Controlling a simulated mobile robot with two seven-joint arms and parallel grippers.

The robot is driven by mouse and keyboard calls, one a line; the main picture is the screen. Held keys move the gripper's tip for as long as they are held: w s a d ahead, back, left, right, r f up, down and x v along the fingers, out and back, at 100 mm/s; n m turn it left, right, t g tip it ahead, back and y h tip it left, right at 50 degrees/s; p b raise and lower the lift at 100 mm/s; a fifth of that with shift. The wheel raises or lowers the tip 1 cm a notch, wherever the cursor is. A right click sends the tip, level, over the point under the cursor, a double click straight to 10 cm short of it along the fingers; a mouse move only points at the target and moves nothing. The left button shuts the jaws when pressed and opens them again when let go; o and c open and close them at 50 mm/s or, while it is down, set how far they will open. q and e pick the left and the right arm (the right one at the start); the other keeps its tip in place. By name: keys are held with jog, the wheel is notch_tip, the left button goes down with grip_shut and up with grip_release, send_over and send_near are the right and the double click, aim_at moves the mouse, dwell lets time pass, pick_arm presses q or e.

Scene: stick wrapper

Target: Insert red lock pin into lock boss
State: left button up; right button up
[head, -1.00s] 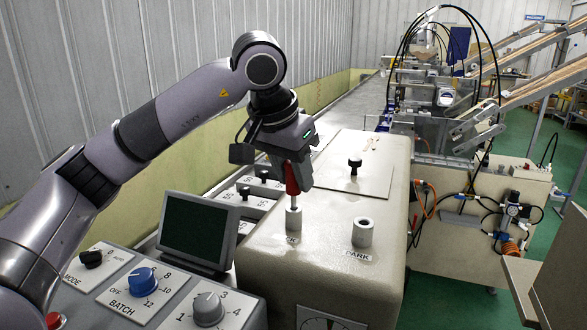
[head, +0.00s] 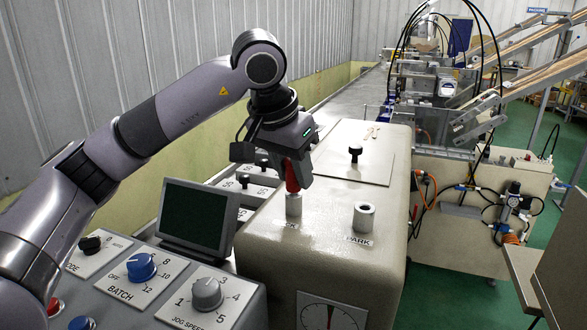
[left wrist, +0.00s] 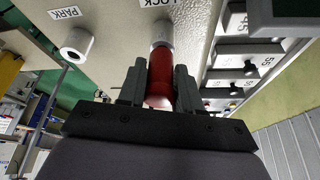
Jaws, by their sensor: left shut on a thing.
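My left gripper (head: 292,172) is shut on the red lock pin (head: 292,180), with the pin upright over the lock boss (head: 293,204). The boss is a short metal cylinder by a partly covered LOCK label. In the head view the red handle sits close to the boss's top, and little or no metal shank shows between them. In the left wrist view the red pin (left wrist: 160,75) lies between the fingers, its end at the boss (left wrist: 161,38). The gripper hides part of the pin. My right gripper is not in view.
An empty park boss (head: 364,217) with an open hole stands to the right. A black knob (head: 355,153) on a plate is behind. A dark screen (head: 197,216) and a panel of dials lie to the left and front.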

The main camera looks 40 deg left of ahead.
pick_arm(q)
jog(key=shift+f, duration=0.1)
grip_shut()
jog(key=o, duration=1.1)
grip_release()
jog(key=v, duration=0.7)
jog(key=shift+s, duration=0.1)
